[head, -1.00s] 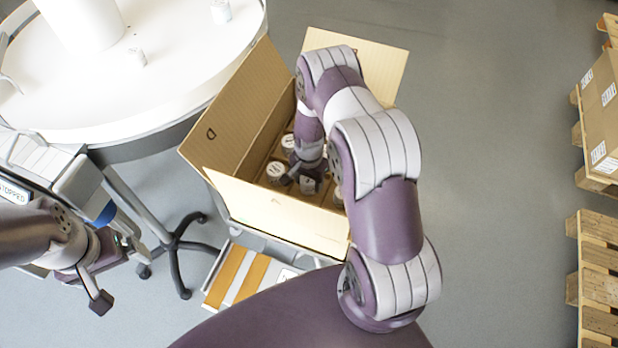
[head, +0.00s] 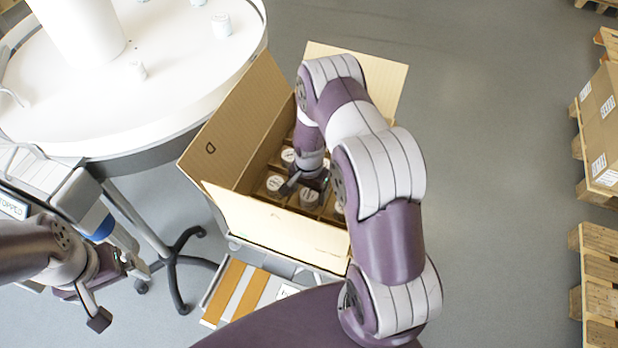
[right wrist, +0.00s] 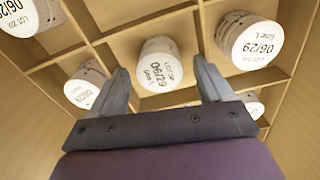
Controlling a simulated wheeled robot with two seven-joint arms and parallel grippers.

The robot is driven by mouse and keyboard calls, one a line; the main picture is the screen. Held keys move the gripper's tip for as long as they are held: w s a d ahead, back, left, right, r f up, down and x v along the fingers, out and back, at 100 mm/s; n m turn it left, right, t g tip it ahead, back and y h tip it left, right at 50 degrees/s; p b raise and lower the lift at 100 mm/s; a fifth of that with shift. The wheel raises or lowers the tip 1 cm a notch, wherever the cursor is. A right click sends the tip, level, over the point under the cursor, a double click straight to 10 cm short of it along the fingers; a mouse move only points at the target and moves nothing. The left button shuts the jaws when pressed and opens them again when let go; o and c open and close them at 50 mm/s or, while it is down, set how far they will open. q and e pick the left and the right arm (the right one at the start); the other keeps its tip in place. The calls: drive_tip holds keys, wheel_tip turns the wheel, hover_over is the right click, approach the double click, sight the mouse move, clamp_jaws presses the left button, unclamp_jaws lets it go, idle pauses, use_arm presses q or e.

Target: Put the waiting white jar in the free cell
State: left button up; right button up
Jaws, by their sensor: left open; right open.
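My right gripper (right wrist: 163,82) is open inside the cardboard box; it also shows in the head view (head: 305,184), partly hidden by my arm. In the right wrist view, a white-lidded jar (right wrist: 160,62) marked 06/29 stands in a cell between the spread fingers, with gaps at both sides. Other lidded jars (right wrist: 250,42) (right wrist: 86,85) stand in neighbouring cells of the divider (right wrist: 112,32). My left gripper (head: 118,291) is open and empty, left of the box and below the round table. My right arm hides part of the cells, so I cannot tell which is free.
The box (head: 232,125) has raised flaps around its opening. Pallets with cartons (head: 602,120) stand at the far right. Grey floor lies between.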

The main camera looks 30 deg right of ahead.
wheel_tip(320, 180, up, 10)
drive_tip(key=shift+b, duration=0.3)
drive_tip(key=shift+r, duration=0.1)
idle(1.0)
